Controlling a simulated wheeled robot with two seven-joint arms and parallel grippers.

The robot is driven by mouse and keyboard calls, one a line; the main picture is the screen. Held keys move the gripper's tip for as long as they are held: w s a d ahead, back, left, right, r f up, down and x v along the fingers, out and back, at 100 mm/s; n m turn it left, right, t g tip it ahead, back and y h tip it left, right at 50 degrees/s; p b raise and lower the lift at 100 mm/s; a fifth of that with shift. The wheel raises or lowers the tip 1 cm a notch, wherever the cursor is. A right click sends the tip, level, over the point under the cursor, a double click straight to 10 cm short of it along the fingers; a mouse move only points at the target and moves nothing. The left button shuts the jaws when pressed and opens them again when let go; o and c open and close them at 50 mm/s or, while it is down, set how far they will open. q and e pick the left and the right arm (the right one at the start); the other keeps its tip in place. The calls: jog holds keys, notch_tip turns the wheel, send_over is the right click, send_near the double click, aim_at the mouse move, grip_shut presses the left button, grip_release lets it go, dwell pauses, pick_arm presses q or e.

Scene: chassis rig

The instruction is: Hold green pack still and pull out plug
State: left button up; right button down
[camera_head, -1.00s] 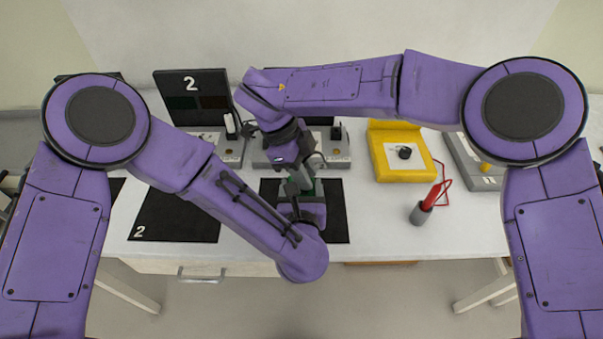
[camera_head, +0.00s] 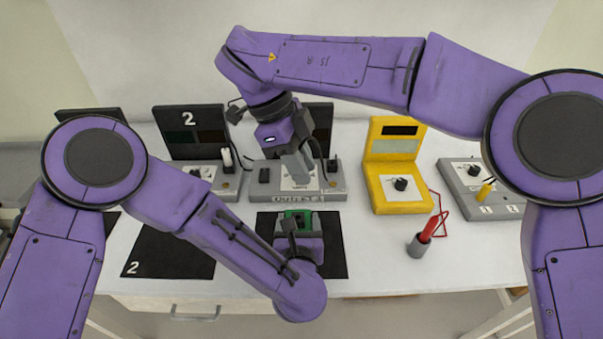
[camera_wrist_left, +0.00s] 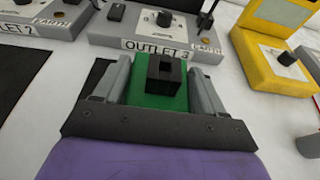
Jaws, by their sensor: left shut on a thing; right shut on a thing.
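The green pack (camera_head: 306,214) lies on the black mat in front of the outlet 3 box. It also shows in the left wrist view (camera_wrist_left: 150,101), with a black block with a square opening (camera_wrist_left: 165,76) on its top. My left gripper (camera_wrist_left: 160,82) is shut on the pack, one grey finger along each side. My right gripper (camera_head: 302,172) points down over the outlet 3 box, apart from the pack. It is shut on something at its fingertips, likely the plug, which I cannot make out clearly.
The outlet 3 box (camera_head: 262,192) stands behind the pack. A yellow meter (camera_head: 398,205) and a red probe in a grey holder (camera_head: 419,246) are to the right. A grey box (camera_head: 476,208) is farther right. Another black mat (camera_head: 170,253) lies at left, empty.

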jog(key=shift+r, duration=1.55)
pick_arm(q)
jog(key=o, duration=1.5)
jog(key=shift+c, duration=0.2)
jog(key=shift+s, duration=0.1)
jog(key=v, duration=1.2)
